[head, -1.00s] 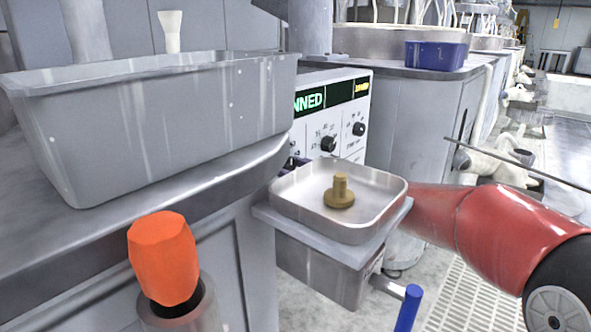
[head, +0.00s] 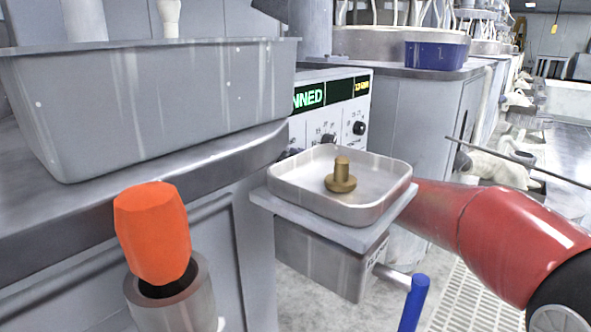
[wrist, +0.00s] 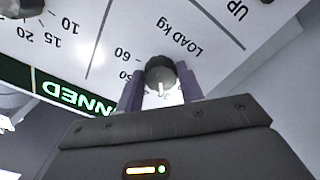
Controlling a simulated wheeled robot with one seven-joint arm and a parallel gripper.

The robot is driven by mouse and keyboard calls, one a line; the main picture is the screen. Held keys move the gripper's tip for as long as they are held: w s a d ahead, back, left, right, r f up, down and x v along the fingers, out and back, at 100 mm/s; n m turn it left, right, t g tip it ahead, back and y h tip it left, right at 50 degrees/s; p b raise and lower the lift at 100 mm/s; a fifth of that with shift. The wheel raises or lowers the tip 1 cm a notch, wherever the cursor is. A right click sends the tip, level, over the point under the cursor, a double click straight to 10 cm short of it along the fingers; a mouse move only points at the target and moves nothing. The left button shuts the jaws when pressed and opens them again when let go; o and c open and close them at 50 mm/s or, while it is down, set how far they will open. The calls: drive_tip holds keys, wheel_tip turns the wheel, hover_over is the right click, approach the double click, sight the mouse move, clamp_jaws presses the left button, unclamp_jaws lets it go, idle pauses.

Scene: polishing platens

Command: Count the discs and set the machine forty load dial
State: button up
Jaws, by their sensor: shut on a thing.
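In the wrist view the load dial (wrist: 160,72) is a dark round knob with a white pointer mark, on a white panel printed "LOAD kg", with 60 and part of another number beside it. The panel is upside down in this view. My gripper (wrist: 162,90) is shut on the knob, a purple-grey finger on each side. The fingers hide part of the scale, so I cannot read the setting. In the head view my gripper is hidden behind the tray. A brass disc-shaped piece with a stem (head: 342,178) stands in a shallow metal tray (head: 290,197).
A large grey tub (head: 160,110) stands on the left bench; its inside is hidden. An orange-topped post (head: 153,232) stands in front. A blue-handled lever (head: 414,300) sticks up below the tray. A blue bin (head: 436,55) is farther back.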

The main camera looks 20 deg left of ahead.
drive_tip(key=shift+n, duration=0.4)
drive_tip(key=o, duration=1)
drive_tip(key=shift+v, duration=3.95)
